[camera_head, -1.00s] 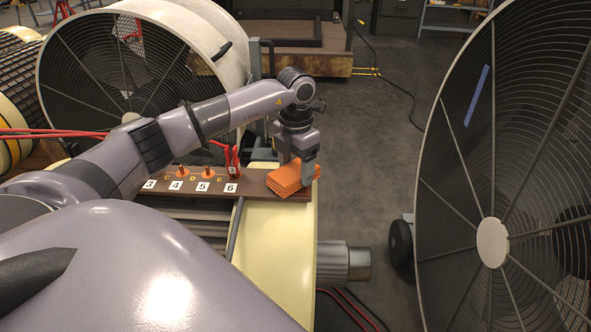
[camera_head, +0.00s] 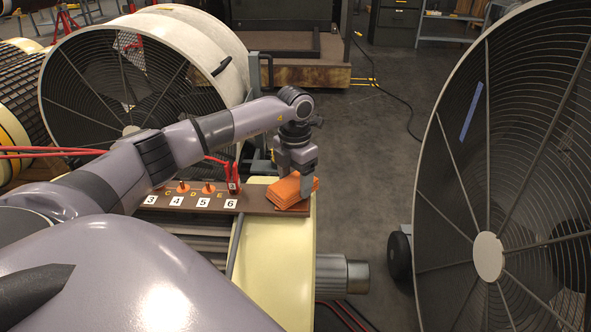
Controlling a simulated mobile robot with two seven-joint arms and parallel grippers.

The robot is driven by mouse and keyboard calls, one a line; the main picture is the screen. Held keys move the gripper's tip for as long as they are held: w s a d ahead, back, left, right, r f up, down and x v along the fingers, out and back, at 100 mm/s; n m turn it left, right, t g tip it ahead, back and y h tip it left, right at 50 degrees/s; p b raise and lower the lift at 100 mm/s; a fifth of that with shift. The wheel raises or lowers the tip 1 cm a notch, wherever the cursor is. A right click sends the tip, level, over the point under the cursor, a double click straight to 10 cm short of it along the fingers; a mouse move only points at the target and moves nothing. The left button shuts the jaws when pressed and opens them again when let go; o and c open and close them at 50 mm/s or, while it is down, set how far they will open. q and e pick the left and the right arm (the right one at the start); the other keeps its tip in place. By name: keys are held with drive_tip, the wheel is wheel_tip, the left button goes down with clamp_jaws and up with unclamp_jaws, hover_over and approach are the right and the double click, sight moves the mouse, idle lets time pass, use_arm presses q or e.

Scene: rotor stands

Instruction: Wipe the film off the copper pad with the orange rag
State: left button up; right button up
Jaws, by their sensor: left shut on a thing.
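My left gripper (camera_head: 295,186) points down at the right end of the brown board (camera_head: 262,207). It is shut on the orange rag (camera_head: 285,195), a folded, layered cloth at that end of the board. One finger shows at the rag's right side and the other at its back. Whether the rag's underside touches the board is hard to tell. I cannot make out the copper pad or any film; the rag and gripper cover part of the board's end. My right gripper is not in view.
The board carries number tags, small orange pieces (camera_head: 208,188) and a red clamp-like tool (camera_head: 233,176) left of the rag. It rests on a cream drum (camera_head: 272,250). Large caged fans stand at the left (camera_head: 130,75) and right (camera_head: 490,258). Open floor lies behind the drum.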

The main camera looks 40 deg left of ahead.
sight(294, 193)
use_arm(q)
drive_tip(key=shift+s+d+p, duration=0.35)
drive_tip(key=shift+s+d, duration=0.15)
drive_tip(key=shift+s, duration=0.15)
drive_tip(key=shift+s+d+p, duration=0.75)
drive_tip(key=shift+s+p, duration=0.05)
drive_tip(key=shift+s, duration=0.1)
drive_tip(key=shift+s+d, duration=0.45)
drive_tip(key=shift+s, duration=0.05)
drive_tip(key=shift+p, duration=0.4)
